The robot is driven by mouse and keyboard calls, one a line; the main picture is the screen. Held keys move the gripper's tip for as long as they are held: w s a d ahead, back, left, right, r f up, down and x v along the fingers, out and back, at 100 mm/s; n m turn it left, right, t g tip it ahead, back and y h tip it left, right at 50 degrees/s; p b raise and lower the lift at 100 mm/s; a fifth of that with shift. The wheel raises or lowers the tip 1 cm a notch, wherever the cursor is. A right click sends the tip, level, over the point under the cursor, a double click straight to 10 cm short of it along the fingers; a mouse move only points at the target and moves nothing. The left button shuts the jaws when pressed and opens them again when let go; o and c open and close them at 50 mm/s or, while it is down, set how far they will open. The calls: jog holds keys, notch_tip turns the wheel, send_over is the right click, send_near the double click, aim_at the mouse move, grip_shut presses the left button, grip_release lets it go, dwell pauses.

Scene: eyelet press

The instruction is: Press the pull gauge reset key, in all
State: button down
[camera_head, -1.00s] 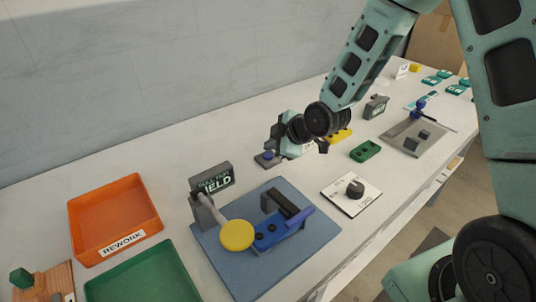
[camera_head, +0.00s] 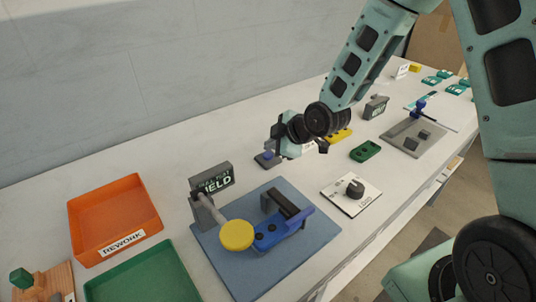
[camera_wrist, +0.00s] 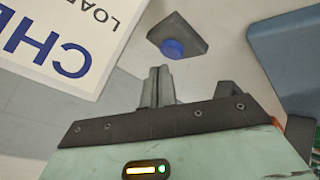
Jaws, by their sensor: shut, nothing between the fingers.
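The key is a round blue button on a small dark square base (camera_head: 267,159), standing on the white bench behind the blue mat. The wrist view shows its blue top (camera_wrist: 173,48) just beyond my fingertips. My gripper (camera_head: 273,148) is shut and empty, close to the key; its closed fingers also show in the wrist view (camera_wrist: 160,78). A visible gap lies between fingers and button in the wrist view. The grey gauge display (camera_head: 211,179) reads "HELD" in its lower line; its upper line is too small to read.
A blue mat (camera_head: 300,262) carries a blue clamp fixture (camera_head: 283,228) and a yellow-capped lever (camera_head: 236,236). An orange rework tray (camera_head: 115,215) and green tray (camera_head: 150,275) stand left. A knob plate (camera_head: 340,198) and green block (camera_head: 365,152) lie right.

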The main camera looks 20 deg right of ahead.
jog(key=shift+f+b, duration=0.4)
jog(key=shift+b, duration=0.05)
jog(key=shift+f+b, duration=0.3)
jog(key=shift+f, duration=0.1)
dwell(0.4)
jog(key=shift+s+d+f+b, duration=0.25)
jog(key=shift+f+b, duration=0.2)
jog(key=shift+f, duration=0.2)
dwell(0.6)
jog(key=shift+r, duration=0.15)
jog(key=shift+w+d+r+p, duration=0.1)
jog(key=shift+d+r+p, duration=0.1)
jog(key=shift+r+p, duration=0.25)
jog(key=shift+d+r+p, duration=0.15)
jog(key=shift+r+p, duration=0.2)
jog(key=shift+r, duration=0.1)
jog(key=shift+a, duration=0.1)
jog(key=shift+a+r, duration=0.1)
jog(key=shift+r, duration=0.05)
